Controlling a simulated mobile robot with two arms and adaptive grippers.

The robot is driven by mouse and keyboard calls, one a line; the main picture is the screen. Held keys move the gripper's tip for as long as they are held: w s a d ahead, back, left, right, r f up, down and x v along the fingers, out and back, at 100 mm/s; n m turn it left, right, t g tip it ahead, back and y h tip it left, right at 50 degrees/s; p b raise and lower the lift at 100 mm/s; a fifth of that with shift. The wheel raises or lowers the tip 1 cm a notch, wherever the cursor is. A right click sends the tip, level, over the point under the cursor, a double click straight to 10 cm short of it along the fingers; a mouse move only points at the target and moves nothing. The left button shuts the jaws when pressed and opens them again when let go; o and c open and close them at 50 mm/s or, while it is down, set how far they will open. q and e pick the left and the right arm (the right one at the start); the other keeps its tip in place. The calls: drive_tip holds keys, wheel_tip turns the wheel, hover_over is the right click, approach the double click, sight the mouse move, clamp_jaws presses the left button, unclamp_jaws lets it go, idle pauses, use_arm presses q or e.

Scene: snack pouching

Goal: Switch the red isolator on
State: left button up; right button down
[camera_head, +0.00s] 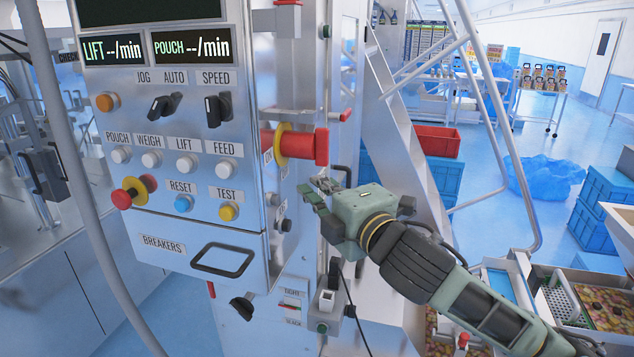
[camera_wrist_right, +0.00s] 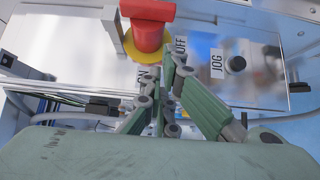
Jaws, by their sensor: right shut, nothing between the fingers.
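The red isolator (camera_head: 308,146) is a red rotary handle on a yellow collar, sticking out from the right side face of the grey control cabinet. In the right wrist view the isolator (camera_wrist_right: 147,35) is at the top centre, with an OFF label to its right and an ON label, partly covered, below it. My right gripper (camera_head: 316,188) is just below the isolator in the head view, its fingers pointing at the cabinet's side. In the wrist view its fingers (camera_wrist_right: 172,75) are together and empty, close to the handle; whether they touch it I cannot tell. My left gripper is out of view.
The cabinet front (camera_head: 160,200) carries buttons, switches and a red emergency stop (camera_head: 128,194). A JOG label and black knob (camera_wrist_right: 235,64) sit right of the isolator in the wrist view. A red-tipped lever (camera_head: 345,115) is above it. A sloping metal frame (camera_head: 405,150) stands behind my right arm.

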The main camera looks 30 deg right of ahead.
sight(308, 143)
use_arm(q)
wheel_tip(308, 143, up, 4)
drive_tip(key=p, duration=0.2)
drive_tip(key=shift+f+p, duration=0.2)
drive_tip(key=shift+p, duration=0.1)
use_arm(e)
drive_tip(key=w+d, duration=0.3)
drive_tip(key=w, duration=0.3)
drive_tip(key=shift+w+d, duration=0.15)
drive_tip(key=shift+w, duration=0.2)
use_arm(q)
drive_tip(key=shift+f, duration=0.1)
use_arm(e)
drive_tip(key=shift+w, duration=0.1)
